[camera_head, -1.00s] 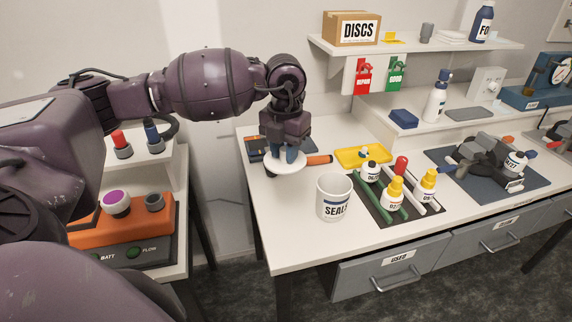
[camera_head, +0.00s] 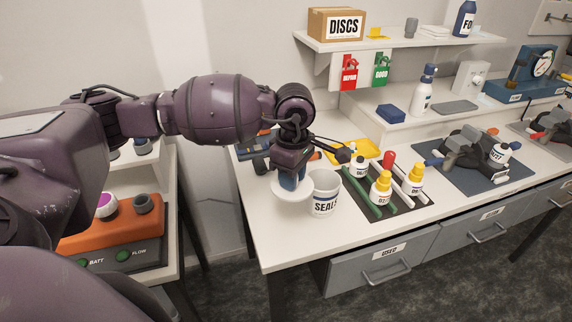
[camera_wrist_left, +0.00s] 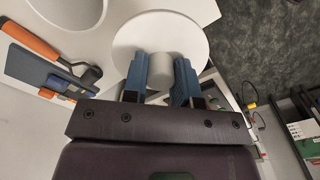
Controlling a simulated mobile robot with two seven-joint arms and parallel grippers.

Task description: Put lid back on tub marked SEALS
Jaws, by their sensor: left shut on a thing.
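The white tub marked SEALS (camera_head: 325,200) stands open on the bench near its front left edge. Its rim also shows in the left wrist view (camera_wrist_left: 67,12), at the top left. My left gripper (camera_head: 291,181) is shut on the knob of the round white lid (camera_head: 285,192). The lid also shows in the left wrist view (camera_wrist_left: 160,32), with the knob between the two blue fingers. The lid is left of the tub, around rim height and not over the opening. I cannot tell whether lid and tub touch. My right gripper is not in view.
A black rack with several bottles (camera_head: 381,190) stands right of the tub. A yellow tray (camera_head: 366,149) is behind it. An orange-handled tool (camera_wrist_left: 32,40) lies on the bench near the lid. The bench front right of the tub is clear.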

